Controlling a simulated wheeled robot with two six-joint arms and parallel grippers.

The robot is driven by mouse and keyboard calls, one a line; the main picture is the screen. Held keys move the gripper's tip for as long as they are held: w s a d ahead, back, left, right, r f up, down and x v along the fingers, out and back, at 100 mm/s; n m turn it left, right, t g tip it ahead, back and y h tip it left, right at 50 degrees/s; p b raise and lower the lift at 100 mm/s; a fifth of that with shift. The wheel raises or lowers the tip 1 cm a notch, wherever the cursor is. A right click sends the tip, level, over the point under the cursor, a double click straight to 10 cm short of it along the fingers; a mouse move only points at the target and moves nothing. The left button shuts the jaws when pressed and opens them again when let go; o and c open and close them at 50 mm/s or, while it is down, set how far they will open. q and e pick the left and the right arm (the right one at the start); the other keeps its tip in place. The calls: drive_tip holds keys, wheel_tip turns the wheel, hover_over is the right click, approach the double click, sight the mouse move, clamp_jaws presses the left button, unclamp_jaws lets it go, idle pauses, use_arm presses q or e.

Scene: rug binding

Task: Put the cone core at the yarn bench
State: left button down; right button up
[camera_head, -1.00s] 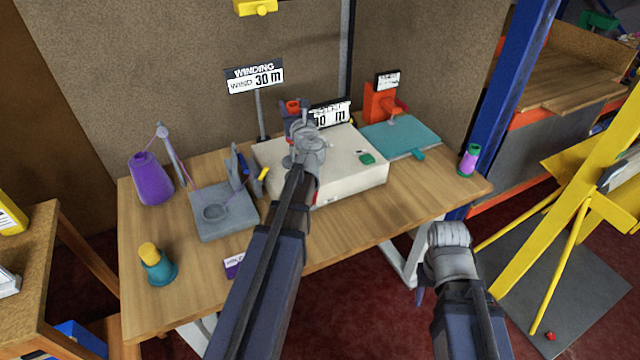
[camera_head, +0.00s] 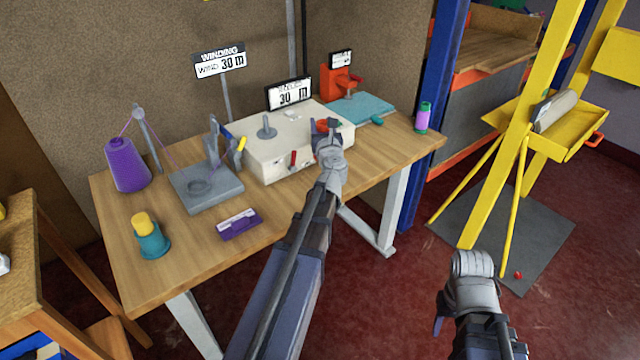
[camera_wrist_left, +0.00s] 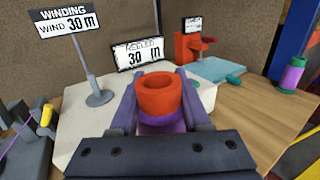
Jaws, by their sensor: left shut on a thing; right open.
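My left gripper (camera_head: 329,128) is shut on the cone core (camera_wrist_left: 165,98), a red-orange hollow ring with purple below it. The core shows upright between the fingers in the left wrist view, its lower part partly hidden by the gripper. In the head view only a small red and purple part of the core (camera_head: 319,126) shows beside the gripper, over the right part of the white machine. The yarn bench (camera_head: 185,250) is a wooden table with white legs. My right gripper (camera_head: 473,262) is open, low over the floor right of the bench.
A purple cone (camera_head: 127,166), grey winder plate (camera_head: 206,190), teal-yellow cone (camera_head: 150,240), purple label holder (camera_head: 240,224) and green-purple spool (camera_head: 422,117) stand on the bench. A yellow frame (camera_head: 520,130) stands right.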

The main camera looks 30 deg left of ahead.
use_arm(q)
drive_tip(key=shift+f+b, duration=4.85)
drive_tip(key=shift+f, duration=0.2)
drive_tip(key=shift+r, duration=0.15)
drive_tip(key=shift+c, duration=1.8)
unclamp_jaws()
drive_tip(key=v, duration=1.2)
drive_tip(key=shift+s, duration=0.1)
